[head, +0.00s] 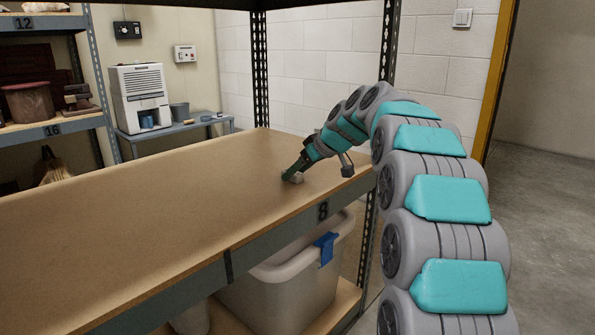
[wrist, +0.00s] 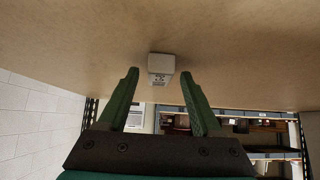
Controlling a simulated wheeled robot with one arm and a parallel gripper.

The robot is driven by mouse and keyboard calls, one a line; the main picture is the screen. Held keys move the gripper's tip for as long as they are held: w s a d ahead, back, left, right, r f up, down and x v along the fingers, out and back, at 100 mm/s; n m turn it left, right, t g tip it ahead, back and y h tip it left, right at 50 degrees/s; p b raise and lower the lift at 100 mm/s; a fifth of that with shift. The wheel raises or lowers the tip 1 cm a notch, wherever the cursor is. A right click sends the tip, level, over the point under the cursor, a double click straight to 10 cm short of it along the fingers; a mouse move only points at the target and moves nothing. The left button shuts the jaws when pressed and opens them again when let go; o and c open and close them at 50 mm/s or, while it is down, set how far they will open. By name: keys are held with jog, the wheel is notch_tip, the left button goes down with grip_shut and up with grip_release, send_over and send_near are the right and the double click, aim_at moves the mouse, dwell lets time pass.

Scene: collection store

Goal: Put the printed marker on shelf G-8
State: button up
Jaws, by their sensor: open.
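The printed marker (wrist: 161,66) is a small pale block with dark print on one face. It appears to rest on the board of the shelf labelled 8 (head: 130,225), near that shelf's right end. In the head view the marker (head: 297,178) is small and partly hidden by my gripper (head: 290,175). In the wrist view, which shows the shelf board at the top, my gripper (wrist: 159,73) is open. Its two green fingers appear on either side of the marker, with a visible gap on each side.
The board around my gripper is bare. A grey bin with a blue clip (head: 290,285) stands below. Metal uprights rise at the shelf's right end (head: 388,50) and back (head: 260,70). Shelves 12 and 16 (head: 50,130) hold objects at left. A white appliance (head: 140,95) stands behind.

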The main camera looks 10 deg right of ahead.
jog(key=v, duration=1.2)
jog(key=s+a+f+m+g+h, duration=0.1)
jog(key=s+a+f+g, duration=0.2)
jog(key=s, duration=0.4)
jog(key=s+a+f+m, duration=0.1)
jog(key=s+a+f, duration=0.2)
jog(key=s+f, duration=0.4)
jog(key=s+a+f+m+g+h, duration=0.1)
jog(key=s+a+f+g, duration=0.15)
jog(key=s, duration=0.55)
jog(key=s+d+f+m+g+h, duration=0.1)
jog(key=s+f+m, duration=0.1)
jog(key=s+f, duration=0.5)
jog(key=s+d+f+m+g+h, duration=0.1)
jog(key=s+f, duration=0.6)
jog(key=s, duration=1.1)
jog(key=shift+s+d+f+m+g+h, duration=0.4)
jog(key=shift+m+g+h, duration=0.2)
jog(key=shift+g, duration=0.15)
notch_tip(320, 180, up, 3)
jog(key=shift+f+p, duration=0.15)
jog(key=shift+p, duration=1.05)
